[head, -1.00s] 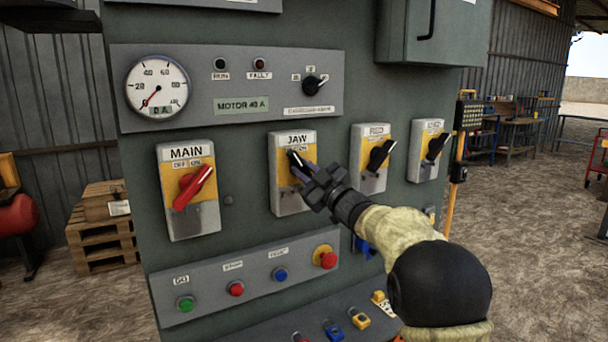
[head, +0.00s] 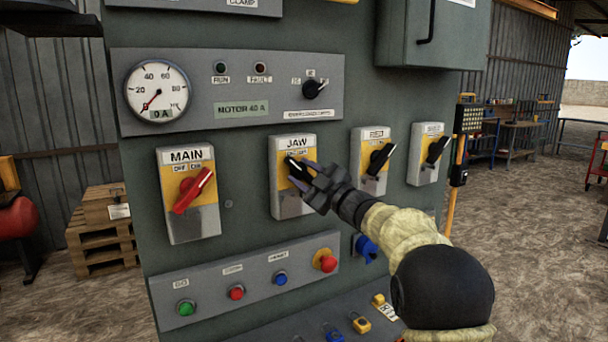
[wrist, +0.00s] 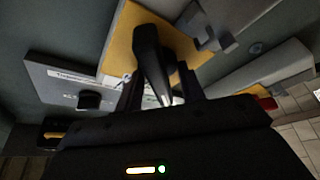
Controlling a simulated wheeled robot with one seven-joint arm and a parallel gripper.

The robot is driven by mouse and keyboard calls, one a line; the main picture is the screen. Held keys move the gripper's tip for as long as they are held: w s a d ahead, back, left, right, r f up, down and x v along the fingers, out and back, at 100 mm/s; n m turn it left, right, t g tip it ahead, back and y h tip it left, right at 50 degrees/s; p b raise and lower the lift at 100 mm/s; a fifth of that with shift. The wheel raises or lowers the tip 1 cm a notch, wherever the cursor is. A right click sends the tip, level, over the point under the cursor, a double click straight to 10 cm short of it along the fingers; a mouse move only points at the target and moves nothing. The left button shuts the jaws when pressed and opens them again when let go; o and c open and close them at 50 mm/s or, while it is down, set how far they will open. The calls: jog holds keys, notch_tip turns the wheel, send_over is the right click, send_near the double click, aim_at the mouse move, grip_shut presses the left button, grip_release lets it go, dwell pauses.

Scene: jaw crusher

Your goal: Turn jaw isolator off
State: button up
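The jaw isolator (head: 280,204) is a grey and yellow switch box labelled JAW on the green cabinet, second from the left in its row. Its black handle (wrist: 148,55) shows in the wrist view against the yellow plate. My gripper (head: 302,180) is at the front of this box. In the wrist view my gripper's two dark fingers (wrist: 161,92) stand apart, one on each side of the handle's end. A narrow gap shows beside the handle, so it does not look clamped. In the head view my fingers partly hide the handle and its OFF/ON marks.
The MAIN isolator (head: 205,218) with a red handle is to the left. Two more black-handled isolators (head: 371,190) (head: 424,178) are to the right. A push-button panel (head: 207,306) lies below, and a meter panel (head: 240,80) above.

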jog(key=shift+s, duration=0.1)
jog(key=b+v, duration=0.2)
jog(key=v, duration=1.5)
jog(key=shift+b, duration=0.35)
jog(key=shift+d+f, duration=0.15)
